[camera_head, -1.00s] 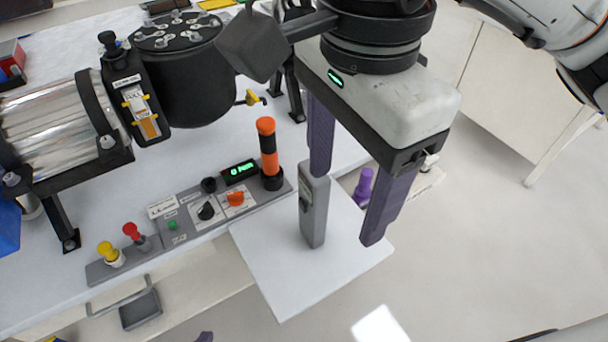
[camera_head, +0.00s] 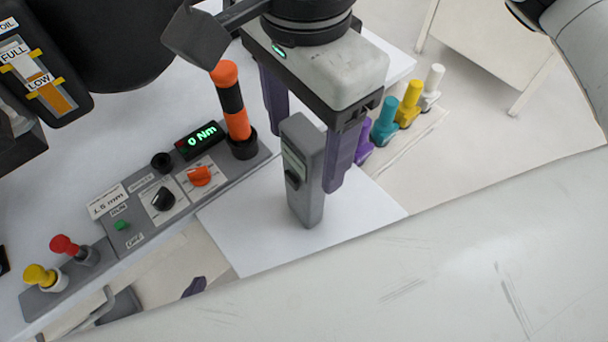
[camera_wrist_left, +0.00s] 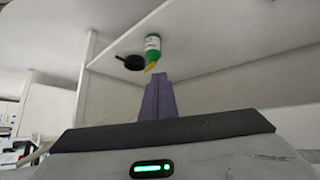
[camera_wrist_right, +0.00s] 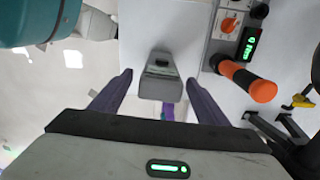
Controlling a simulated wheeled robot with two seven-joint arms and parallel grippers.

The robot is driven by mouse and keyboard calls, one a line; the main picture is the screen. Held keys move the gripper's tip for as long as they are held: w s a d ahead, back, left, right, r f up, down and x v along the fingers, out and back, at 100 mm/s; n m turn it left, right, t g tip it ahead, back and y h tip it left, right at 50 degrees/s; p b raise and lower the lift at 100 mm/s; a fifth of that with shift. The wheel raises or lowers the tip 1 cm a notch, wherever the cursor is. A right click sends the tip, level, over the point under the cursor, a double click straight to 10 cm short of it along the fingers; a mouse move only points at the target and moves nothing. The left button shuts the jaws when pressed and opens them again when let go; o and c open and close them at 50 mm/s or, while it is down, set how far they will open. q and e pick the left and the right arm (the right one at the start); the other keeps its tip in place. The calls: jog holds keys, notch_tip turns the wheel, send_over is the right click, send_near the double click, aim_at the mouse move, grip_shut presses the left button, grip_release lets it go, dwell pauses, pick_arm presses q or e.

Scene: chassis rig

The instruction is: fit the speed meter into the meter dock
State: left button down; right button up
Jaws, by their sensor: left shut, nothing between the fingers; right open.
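The speed meter (camera_head: 306,185), a grey upright block with a small screen and a dark knob, stands on a white board (camera_head: 240,250). My right gripper (camera_head: 308,150) is open above it, with purple fingers pointing down around its upper part. In the right wrist view the meter (camera_wrist_right: 160,82) sits between the spread fingers, with gaps at both sides. My left gripper is shut and empty in the left wrist view (camera_wrist_left: 158,82). Only a dark purple tip of it (camera_head: 195,287) shows low in the head view. I cannot make out the meter dock for certain.
A control panel (camera_head: 140,262) with knobs and a green display lies left of the meter. An orange-black handle (camera_head: 233,100) rises close to the right gripper. Coloured pegs, including a teal one (camera_head: 385,122), stand to the right. A large black drum (camera_head: 110,40) stands at upper left.

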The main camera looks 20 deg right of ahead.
jog(key=shift+f, duration=3)
jog(key=c, duration=1.4)
